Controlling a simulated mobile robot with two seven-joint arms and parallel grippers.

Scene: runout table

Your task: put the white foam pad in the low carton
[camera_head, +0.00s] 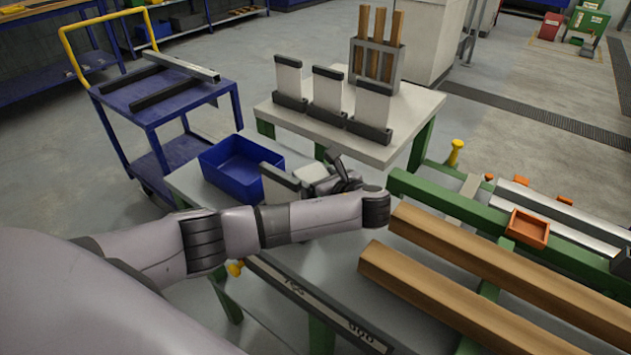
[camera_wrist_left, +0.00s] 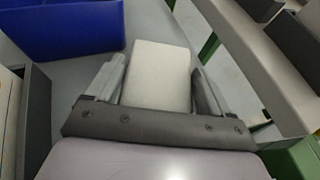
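The white foam pad (camera_wrist_left: 160,72) shows in the left wrist view between the fingers of my left gripper (camera_wrist_left: 160,82). A finger stands close along each side of it; whether both press on it I cannot tell. In the head view the pad (camera_head: 309,173) is a pale patch above the small table, beside my left gripper (camera_head: 338,177), partly hidden by my arm. I cannot make out for certain which container is the low carton. My right gripper is not in view.
A blue bin (camera_head: 240,165) stands left of the pad. A white upright panel with a dark edge (camera_head: 279,184) is nearer. Several similar panels stand on the white table (camera_head: 410,128) behind. Timber beams (camera_head: 470,254) and an orange tray (camera_head: 527,229) lie right.

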